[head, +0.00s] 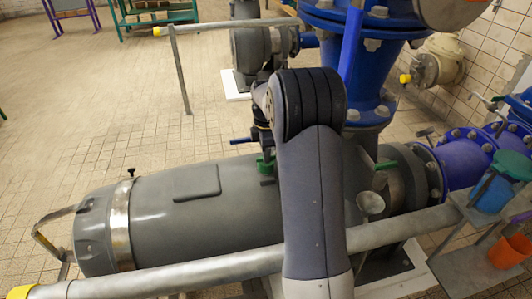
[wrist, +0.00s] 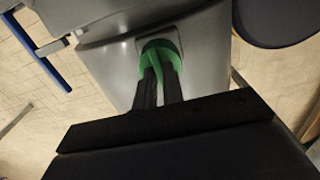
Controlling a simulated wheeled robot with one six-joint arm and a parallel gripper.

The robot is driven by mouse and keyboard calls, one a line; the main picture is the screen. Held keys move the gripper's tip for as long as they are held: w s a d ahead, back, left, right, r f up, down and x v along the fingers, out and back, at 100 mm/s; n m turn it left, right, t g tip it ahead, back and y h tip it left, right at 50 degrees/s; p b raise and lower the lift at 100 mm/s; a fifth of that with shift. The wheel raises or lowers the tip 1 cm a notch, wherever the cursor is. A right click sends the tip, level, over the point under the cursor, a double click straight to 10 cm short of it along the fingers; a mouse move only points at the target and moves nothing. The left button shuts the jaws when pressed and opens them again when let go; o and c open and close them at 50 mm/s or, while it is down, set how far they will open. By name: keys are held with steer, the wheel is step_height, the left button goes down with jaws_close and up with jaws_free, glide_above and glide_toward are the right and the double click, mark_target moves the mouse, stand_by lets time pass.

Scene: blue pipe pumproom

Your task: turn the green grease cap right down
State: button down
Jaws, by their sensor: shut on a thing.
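The green grease cap (wrist: 160,48) sits on a grey metal housing in the wrist view. My gripper (wrist: 161,78) is shut on it, with the two black fingers reaching its near side and a green ridge showing between them. In the head view the green cap (head: 265,165) shows on top of the large grey motor body (head: 180,210), just left of my arm. My arm hides part of that area, and I cannot make out the fingertips there. The thread under the cap is hidden.
A blue lever (head: 242,140) sticks out left of the cap. A grey rail (head: 230,267) crosses in front of the motor. Blue flanged pipes (head: 450,165) stand to the right. A stand at the right holds a blue cup (head: 493,193) and an orange cup (head: 508,252).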

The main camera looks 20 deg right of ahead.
steer(key=shift+m, duration=0.3)
steer(key=shift+r+m+p, duration=0.15)
steer(key=shift+m+p, duration=0.65)
steer(key=shift+p, duration=0.1)
steer(key=shift+m+p, duration=0.85)
steer(key=shift+m, duration=0.35)
steer(key=m+p, duration=0.2)
steer(key=m, duration=0.4)
steer(key=shift+m+p, duration=0.3)
steer(key=shift+p, duration=0.05)
steer(key=m+p, duration=0.1)
steer(key=m, duration=0.4)
steer(key=m+p, duration=0.1)
steer(key=m, duration=0.4)
steer(key=shift+m, duration=0.4)
steer(key=c, duration=1.5)
jaws_free()
